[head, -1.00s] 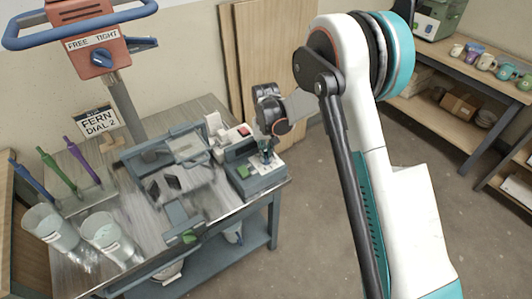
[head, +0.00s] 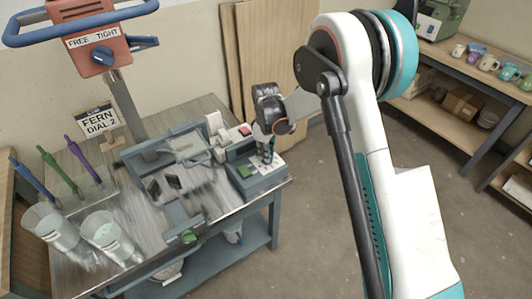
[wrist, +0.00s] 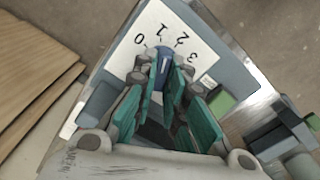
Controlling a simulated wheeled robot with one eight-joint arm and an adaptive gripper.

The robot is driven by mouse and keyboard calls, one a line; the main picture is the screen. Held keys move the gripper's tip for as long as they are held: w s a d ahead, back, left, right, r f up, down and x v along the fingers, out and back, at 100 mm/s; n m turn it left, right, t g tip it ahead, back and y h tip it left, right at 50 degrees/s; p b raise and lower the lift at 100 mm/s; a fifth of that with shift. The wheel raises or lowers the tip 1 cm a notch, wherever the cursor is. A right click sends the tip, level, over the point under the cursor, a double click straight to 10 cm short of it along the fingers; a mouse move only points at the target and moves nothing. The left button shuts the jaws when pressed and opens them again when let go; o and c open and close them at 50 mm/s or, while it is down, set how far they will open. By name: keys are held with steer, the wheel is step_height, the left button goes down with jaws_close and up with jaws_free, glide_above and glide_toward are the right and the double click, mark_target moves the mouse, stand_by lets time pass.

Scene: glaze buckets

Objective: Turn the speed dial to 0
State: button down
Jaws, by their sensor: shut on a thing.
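The speed dial (wrist: 163,55) is a blue knob with a pale mark on a white scale plate (wrist: 150,27) numbered 0 to 3 in the wrist view. My gripper (wrist: 165,78) has its teal fingers on both sides of the knob and is shut on it. The fingers hide part of the knob, and I cannot tell for certain which number its mark meets. In the head view, my gripper (head: 268,150) points down at the control box (head: 258,182) on the near right corner of the bench. The dial is hidden there.
The bench (head: 75,260) carries clear buckets (head: 105,235), coloured sticks (head: 55,168) and a sign (head: 99,121) reading "FERN DIAL 2". A red button (head: 245,131) sits just behind the control box. An orange panel (head: 95,40) stands at the back left. Floor right of the bench is clear.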

steer(key=n, duration=0.5)
steer(key=shift+s+n, duration=0.1)
steer(key=shift+n, duration=0.2)
steer(key=n, duration=0.5)
stand_by(0.4)
steer(key=c, duration=1.6)
jaws_free()
steer(key=shift+c, duration=0.2)
steer(key=shift+s, duration=0.1)
steer(key=shift+r, duration=0.15)
step_height(320, 180, up, 12)
